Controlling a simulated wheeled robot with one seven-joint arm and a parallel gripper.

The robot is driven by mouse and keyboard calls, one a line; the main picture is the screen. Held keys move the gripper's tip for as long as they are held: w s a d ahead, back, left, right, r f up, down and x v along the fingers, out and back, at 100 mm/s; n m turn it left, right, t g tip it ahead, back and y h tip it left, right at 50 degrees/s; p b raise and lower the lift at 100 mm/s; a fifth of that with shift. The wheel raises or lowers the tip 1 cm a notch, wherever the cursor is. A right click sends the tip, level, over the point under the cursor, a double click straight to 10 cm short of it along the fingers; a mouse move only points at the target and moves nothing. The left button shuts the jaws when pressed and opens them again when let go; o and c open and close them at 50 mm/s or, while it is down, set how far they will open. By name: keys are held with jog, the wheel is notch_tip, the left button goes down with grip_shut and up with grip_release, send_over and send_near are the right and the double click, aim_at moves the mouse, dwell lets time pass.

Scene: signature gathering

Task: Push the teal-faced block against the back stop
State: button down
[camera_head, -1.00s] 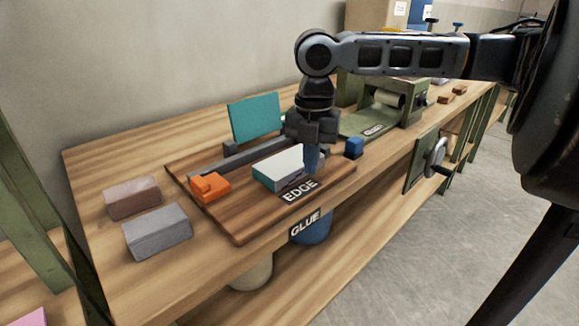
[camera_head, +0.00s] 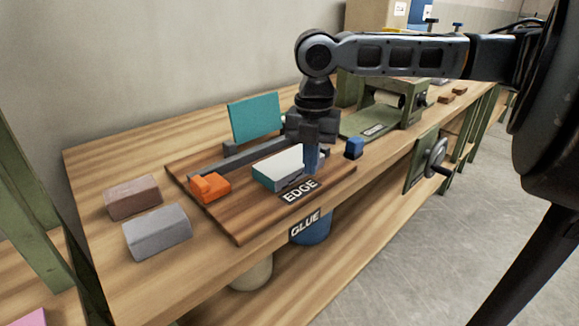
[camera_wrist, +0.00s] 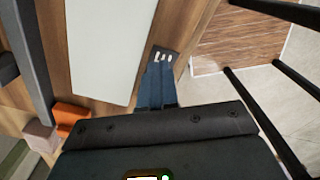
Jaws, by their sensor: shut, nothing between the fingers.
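The block (camera_head: 279,163) has a white top and a teal side face, and lies flat on the dark wooden board. In the wrist view its white top (camera_wrist: 108,45) shows as a long panel. The back stop (camera_head: 213,160) is a grey bar along the board's far side; the wrist view shows it (camera_wrist: 36,65) with a strip of bare wood between it and the block. My gripper (camera_head: 311,168) points down, shut and empty, at the block's near right side, above the EDGE label (camera_head: 299,191). I cannot tell whether the fingers touch the block.
An orange stop (camera_head: 210,187) sits at the board's left. A teal panel (camera_head: 254,118) stands behind the bar. A blue block (camera_head: 354,147) is right of my gripper. Brown (camera_head: 132,198) and grey (camera_head: 157,231) blocks lie left of the board (camera_head: 237,230). A green machine (camera_head: 395,98) stands behind.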

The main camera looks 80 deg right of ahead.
aim_at(291, 161)
jog(key=shift+f+b, duration=0.8)
jog(key=shift+f, duration=0.6)
jog(key=shift+r+p, duration=0.3)
jog(key=shift+p, duration=0.15)
dwell(0.4)
jog(key=shift+w+d+p, duration=0.15)
jog(key=shift+w+d, duration=0.4)
jog(key=shift+w, duration=0.3)
jog(key=shift+w+d+p, duration=0.15)
jog(key=shift+w+d, duration=0.35)
jog(key=shift+w, duration=0.4)
jog(key=shift+w+d+p, duration=0.15)
jog(key=shift+w+d, duration=0.4)
jog(key=shift+w, duration=0.3)
jog(key=shift+s, duration=0.1)
jog(key=shift+s+a+r+p, duration=0.25)
jog(key=shift+s+a+p, duration=0.2)
jog(key=shift+s, duration=0.15)
jog(key=shift+s+a+r+p, duration=0.25)
jog(key=shift+s+a+p, duration=0.15)
jog(key=shift+s, duration=0.2)
jog(key=shift+r+p, duration=2.95)
jog(key=shift+r, duration=0.5)
